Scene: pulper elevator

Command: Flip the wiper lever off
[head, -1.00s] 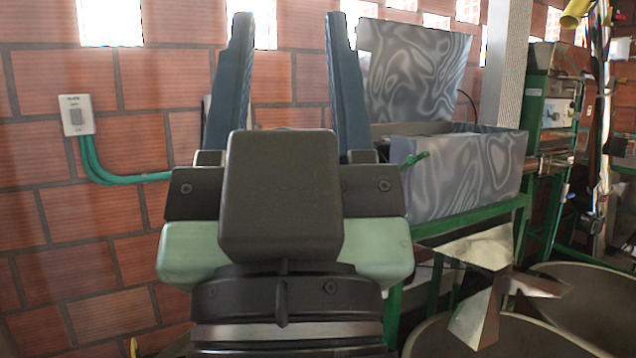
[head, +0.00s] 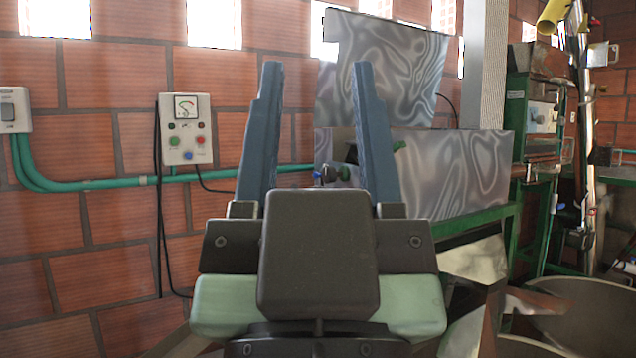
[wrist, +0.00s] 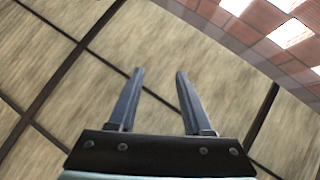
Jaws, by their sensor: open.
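My gripper (head: 318,72) is open and empty, with its two blue-grey fingers pointing up in the head view. It also shows in the wrist view (wrist: 160,72), with nothing between the fingers. Between and behind the fingers stands a grey, wavy-patterned metal box (head: 475,180). Small round knobs (head: 343,173) show on the box front between the fingers. I cannot tell which of these is the wiper lever. The gripper appears apart from all of them.
A white control box (head: 186,130) with a gauge and coloured buttons hangs on the brick wall. A switch box (head: 14,110) is at far left, with green conduit (head: 100,183). A green frame (head: 470,218) carries the metal box. A round vat (head: 590,300) stands lower right.

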